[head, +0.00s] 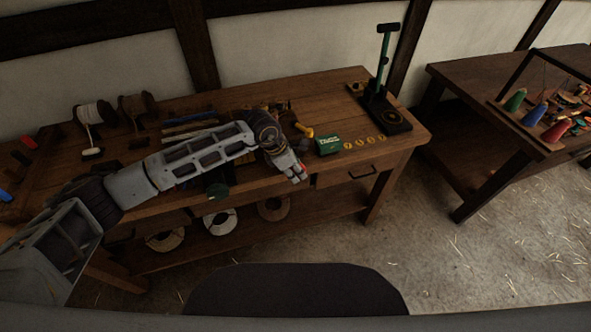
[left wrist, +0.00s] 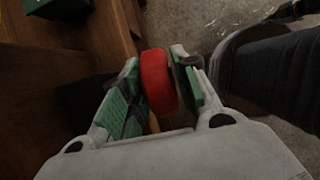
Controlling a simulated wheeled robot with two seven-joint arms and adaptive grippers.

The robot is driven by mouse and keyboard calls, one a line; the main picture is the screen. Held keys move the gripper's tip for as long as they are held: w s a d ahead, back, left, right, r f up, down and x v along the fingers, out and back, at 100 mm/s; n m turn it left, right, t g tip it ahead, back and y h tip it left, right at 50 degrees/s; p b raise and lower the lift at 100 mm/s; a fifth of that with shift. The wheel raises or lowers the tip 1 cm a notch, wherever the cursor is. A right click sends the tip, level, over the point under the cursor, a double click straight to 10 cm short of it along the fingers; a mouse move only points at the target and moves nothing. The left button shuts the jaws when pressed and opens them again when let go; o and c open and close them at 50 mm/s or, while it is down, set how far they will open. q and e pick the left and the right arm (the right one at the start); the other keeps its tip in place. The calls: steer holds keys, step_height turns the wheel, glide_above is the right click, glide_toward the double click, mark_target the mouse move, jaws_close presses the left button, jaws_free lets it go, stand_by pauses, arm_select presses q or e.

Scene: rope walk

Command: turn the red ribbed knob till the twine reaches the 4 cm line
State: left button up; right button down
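The red ribbed knob (left wrist: 158,82) stands between the two green-padded fingers of my left gripper (left wrist: 156,85) in the left wrist view. The fingers are close on both sides of it; whether both pads press on it I cannot tell. In the head view my left gripper (head: 299,172) is at the front edge of the workbench (head: 350,97), and a small bit of red shows by its fingertips. The twine's end and the 4 cm line cannot be made out. My right gripper is in neither view.
A green box (head: 328,145) and several yellow discs (head: 364,142) lie right of my left gripper. A green post on a black base (head: 394,121) stands at the bench's right end. Spools (head: 91,112) stand at the left. Another table (head: 452,82) is at right.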

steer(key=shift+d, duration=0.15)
arm_select(q)
jaws_close()
steer(key=shift+d+y, duration=0.1)
steer(key=shift+y, duration=0.5)
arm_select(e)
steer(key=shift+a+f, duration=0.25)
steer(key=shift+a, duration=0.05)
arm_select(q)
steer(key=shift+w+d+g+y+b, duration=0.1)
steer(key=shift+g+y+b, duration=0.4)
steer(key=shift+y+b, duration=0.75)
steer(key=shift+y, duration=0.35)
steer(key=shift+g+y+b, duration=0.4)
steer(key=shift+y+b, duration=0.1)
steer(key=shift+y, duration=0.6)
steer(key=shift+b, duration=0.35)
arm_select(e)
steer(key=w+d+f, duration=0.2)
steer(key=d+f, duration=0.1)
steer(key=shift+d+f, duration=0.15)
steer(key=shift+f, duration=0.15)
